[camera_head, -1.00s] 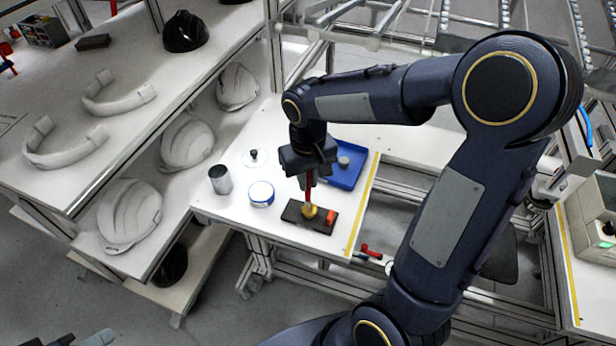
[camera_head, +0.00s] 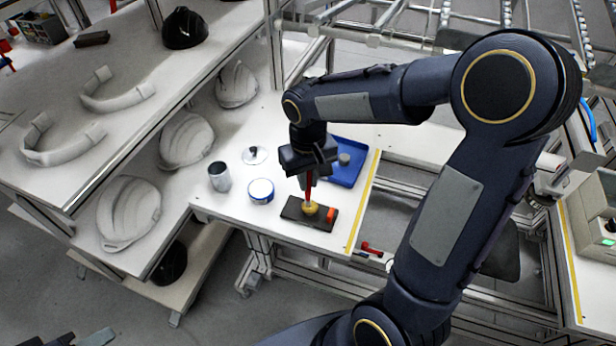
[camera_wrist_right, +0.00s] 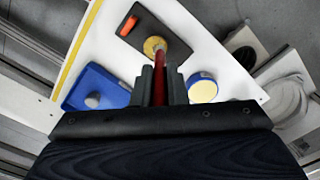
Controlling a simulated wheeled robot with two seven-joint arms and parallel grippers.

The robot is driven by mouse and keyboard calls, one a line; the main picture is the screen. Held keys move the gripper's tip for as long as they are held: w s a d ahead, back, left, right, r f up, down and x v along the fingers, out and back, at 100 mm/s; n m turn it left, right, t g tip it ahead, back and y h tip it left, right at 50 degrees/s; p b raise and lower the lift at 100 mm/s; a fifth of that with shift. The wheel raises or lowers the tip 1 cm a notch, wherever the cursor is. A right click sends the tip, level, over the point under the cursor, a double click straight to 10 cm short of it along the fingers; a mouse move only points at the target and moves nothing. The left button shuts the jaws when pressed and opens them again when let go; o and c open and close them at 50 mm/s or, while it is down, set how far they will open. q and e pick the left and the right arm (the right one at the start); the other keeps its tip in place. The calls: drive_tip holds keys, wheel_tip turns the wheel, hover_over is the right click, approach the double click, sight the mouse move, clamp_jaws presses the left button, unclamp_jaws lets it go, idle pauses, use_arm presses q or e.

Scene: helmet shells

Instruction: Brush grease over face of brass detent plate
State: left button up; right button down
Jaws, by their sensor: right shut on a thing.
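My right gripper (camera_head: 309,172) is shut on a red-handled brush (camera_head: 309,188), held upright with its lower end at the round brass detent plate (camera_head: 311,209). The plate is on a dark rectangular block (camera_head: 293,209). In the right wrist view, the red handle (camera_wrist_right: 160,88) stands between the fingers and meets the golden disc (camera_wrist_right: 154,46); the bristles cannot be told apart from it. An open-looking round tin (camera_head: 261,191) with pale contents stands left of the block. Dark shapes at the bottom left edge may belong to my left gripper; its jaws cannot be made out.
An orange piece (camera_head: 331,214) sits at the block's right end. A blue tray (camera_head: 347,172) lies behind it. A metal cup (camera_head: 219,177) and a round lid (camera_head: 254,155) stand to the left. White helmet shells (camera_head: 128,213) fill the left shelf. A yellow strip (camera_head: 362,204) marks the table's right edge.

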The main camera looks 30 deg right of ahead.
drive_tip(key=shift+f+b, duration=0.7)
drive_tip(key=shift+f, duration=0.3)
drive_tip(key=shift+d+r, duration=0.1)
drive_tip(key=shift+d, duration=0.05)
drive_tip(key=shift+s+d, duration=0.2)
drive_tip(key=shift+d, duration=0.3)
drive_tip(key=shift+w+d, duration=0.1)
drive_tip(key=shift+d, duration=0.2)
drive_tip(key=shift+w+d, duration=0.1)
drive_tip(key=shift+w+d, duration=0.15)
drive_tip(key=shift+w, duration=0.1)
drive_tip(key=shift+w+p, duration=0.35)
drive_tip(key=shift+w, duration=0.15)
